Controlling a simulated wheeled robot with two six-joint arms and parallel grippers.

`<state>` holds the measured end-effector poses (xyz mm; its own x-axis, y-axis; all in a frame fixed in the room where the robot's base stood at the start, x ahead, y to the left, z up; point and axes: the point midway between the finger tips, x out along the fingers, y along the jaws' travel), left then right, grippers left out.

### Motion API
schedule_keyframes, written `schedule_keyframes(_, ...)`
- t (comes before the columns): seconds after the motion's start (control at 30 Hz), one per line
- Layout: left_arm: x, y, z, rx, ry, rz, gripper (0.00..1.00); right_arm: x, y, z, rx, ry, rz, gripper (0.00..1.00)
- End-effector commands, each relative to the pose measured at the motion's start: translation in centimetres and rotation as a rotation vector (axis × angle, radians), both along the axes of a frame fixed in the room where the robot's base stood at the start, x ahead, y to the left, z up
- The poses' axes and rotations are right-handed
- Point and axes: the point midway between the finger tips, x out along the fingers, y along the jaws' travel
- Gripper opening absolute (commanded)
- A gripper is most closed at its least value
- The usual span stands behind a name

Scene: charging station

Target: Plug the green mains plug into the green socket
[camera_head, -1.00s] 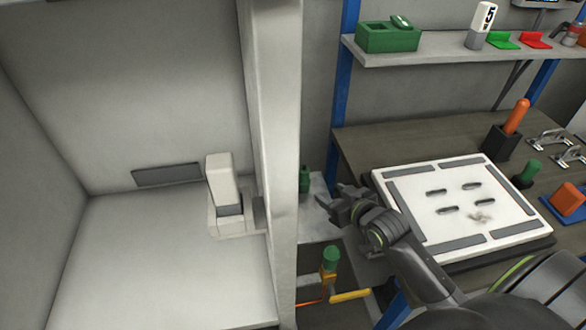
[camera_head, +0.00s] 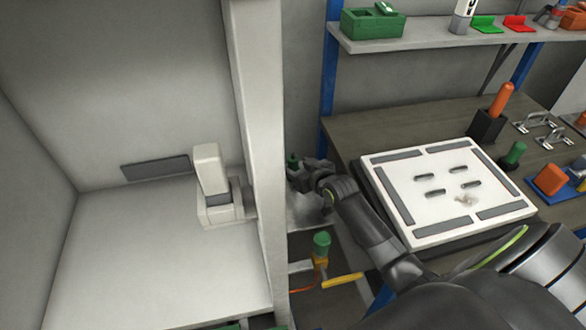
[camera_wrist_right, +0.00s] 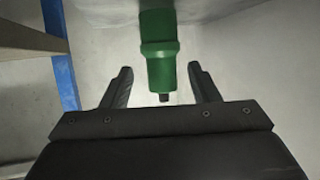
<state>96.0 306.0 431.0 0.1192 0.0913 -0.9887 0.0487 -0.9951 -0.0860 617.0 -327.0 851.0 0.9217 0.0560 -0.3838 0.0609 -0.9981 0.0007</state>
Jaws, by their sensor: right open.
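A green cylindrical piece with a collar and a small dark tip, seemingly the green mains plug (camera_wrist_right: 160,55), shows in the right wrist view. Its near end lies between my right gripper's (camera_wrist_right: 161,82) two fingers, which are apart and show a gap on both sides of it. In the head view the green plug (camera_head: 292,161) is a small green shape right of the pale post, partly hidden by my right gripper (camera_head: 300,173). I cannot make out a green socket with certainty. My left gripper is not in view.
A pale post (camera_head: 262,150) stands close left of my right gripper. A white slotted board (camera_head: 430,235) lies on the workbench to the right. A green-capped yellow fitting (camera_head: 321,245) is below the gripper. A green box (camera_head: 372,24) is on the shelf.

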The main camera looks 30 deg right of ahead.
Motion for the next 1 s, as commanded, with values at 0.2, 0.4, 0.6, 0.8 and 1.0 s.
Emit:
schedule_keyframes(0.2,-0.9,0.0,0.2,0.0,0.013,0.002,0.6,1.5,0.3,-0.7,0.003,0.001,0.0,0.55)
schedule_keyframes(0.4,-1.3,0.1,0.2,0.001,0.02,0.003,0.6,3.6,0.4,-1.7,0.002,-0.001,-0.001,0.55)
schedule_keyframes(0.6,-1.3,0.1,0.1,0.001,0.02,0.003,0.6,4.6,0.5,-2.2,0.001,-0.001,0.0,0.55)
schedule_keyframes(0.8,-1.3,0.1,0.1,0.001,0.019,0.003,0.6,4.7,0.5,-2.2,0.001,0.0,0.0,0.55)
schedule_keyframes(1.0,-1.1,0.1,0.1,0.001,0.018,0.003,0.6,4.7,0.5,-2.2,0.001,0.0,0.0,0.35)
